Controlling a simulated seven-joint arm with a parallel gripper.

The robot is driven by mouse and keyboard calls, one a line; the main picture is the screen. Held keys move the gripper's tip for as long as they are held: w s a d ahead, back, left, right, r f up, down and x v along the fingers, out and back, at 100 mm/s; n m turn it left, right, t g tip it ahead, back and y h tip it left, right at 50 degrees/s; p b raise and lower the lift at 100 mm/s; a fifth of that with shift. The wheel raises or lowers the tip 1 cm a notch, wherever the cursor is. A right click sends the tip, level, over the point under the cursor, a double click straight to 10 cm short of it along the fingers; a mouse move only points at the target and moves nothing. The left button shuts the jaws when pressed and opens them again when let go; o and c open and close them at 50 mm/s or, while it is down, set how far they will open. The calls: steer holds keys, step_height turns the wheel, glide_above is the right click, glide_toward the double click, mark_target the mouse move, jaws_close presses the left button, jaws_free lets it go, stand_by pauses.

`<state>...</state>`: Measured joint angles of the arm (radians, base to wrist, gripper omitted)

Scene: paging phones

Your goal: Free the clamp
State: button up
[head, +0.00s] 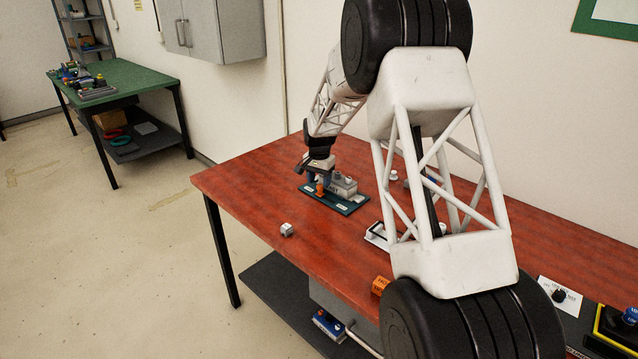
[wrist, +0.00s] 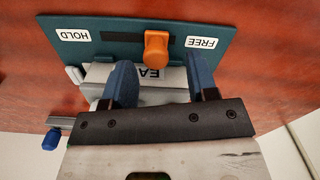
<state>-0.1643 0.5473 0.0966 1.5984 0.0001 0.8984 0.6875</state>
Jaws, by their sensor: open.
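The clamp's dark teal plate (head: 352,208) lies on the red table; in the wrist view (wrist: 220,25) it carries a HOLD label (wrist: 73,35) at left and a FREE label (wrist: 203,43) at right. An orange knob (wrist: 157,50) stands in the black slot between them, nearer the FREE end; it also shows in the head view (head: 320,189). A grey block with partly hidden lettering (wrist: 152,73) sits beside the slot. My gripper (wrist: 160,62) is open, its blue fingers apart on either side of the knob. I cannot tell whether either finger touches it.
A small whitish cube (head: 287,229) lies near the table's front edge, and an orange block (head: 380,285) sits farther right. A white tray (head: 377,236) is partly behind my arm. A blue-tipped pin (wrist: 52,138) projects near the gripper. The table's left end is clear.

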mark_target(319, 185)
steer(key=shift+r, duration=3.2)
steer(key=shift+s+d+r, duration=0.1)
steer(key=shift+s+r, duration=0.15)
steer(key=shift+r, duration=0.15)
steer(key=s+d+r+n, duration=0.1)
steer(key=s+d+r, duration=0.2)
steer(key=s+r, duration=0.5)
steer(key=s+d+r+n+t, duration=0.1)
steer(key=s+d+r, duration=0.3)
steer(key=s, duration=0.8)
steer(key=s+d+r+n, duration=0.1)
steer(key=s+d+r, duration=0.3)
steer(key=s, duration=0.6)
steer(key=s+d+f+n, duration=0.1)
steer(key=s+d, duration=0.1)
steer(key=s, duration=1.4)
steer(key=s+d+f+n+t, duration=0.1)
steer(key=s+d, duration=0.1)
steer(key=s, duration=1.4)
steer(key=shift+s+d+n+t, duration=0.2)
steer(key=shift+d+n+t, duration=0.1)
steer(key=shift+n, duration=0.1)
